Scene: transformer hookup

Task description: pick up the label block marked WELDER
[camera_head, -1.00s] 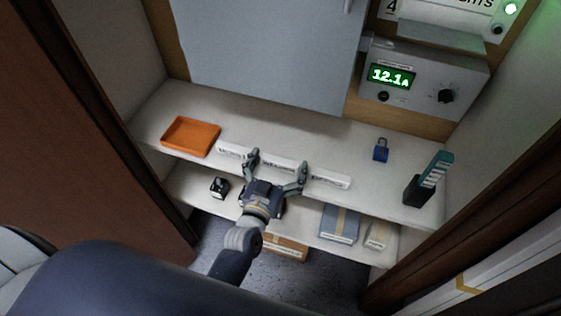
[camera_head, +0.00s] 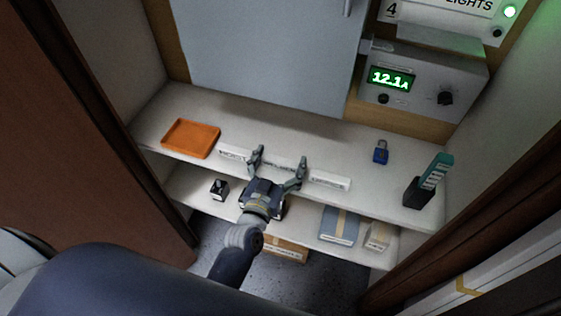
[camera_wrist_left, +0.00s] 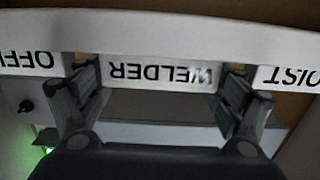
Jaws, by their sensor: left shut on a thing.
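The WELDER label block (camera_head: 280,164) is a white bar on the upper shelf, the middle one of three in a row. In the left wrist view the WELDER block (camera_wrist_left: 160,74) shows its black lettering upside down between my fingers. My left gripper (camera_head: 280,157) is shut on the two ends of this block, one finger at each end; it also shows in the left wrist view (camera_wrist_left: 160,88). I cannot tell whether the block is clear of the shelf. My right gripper is out of view.
Another label block lies left (camera_head: 235,153) and another right (camera_head: 329,181), close beside the fingers. An orange tray (camera_head: 190,138), a blue padlock (camera_head: 380,152) and a black holder with a teal-topped item (camera_head: 417,192) stand on the shelf (camera_head: 340,150). Boxes sit below.

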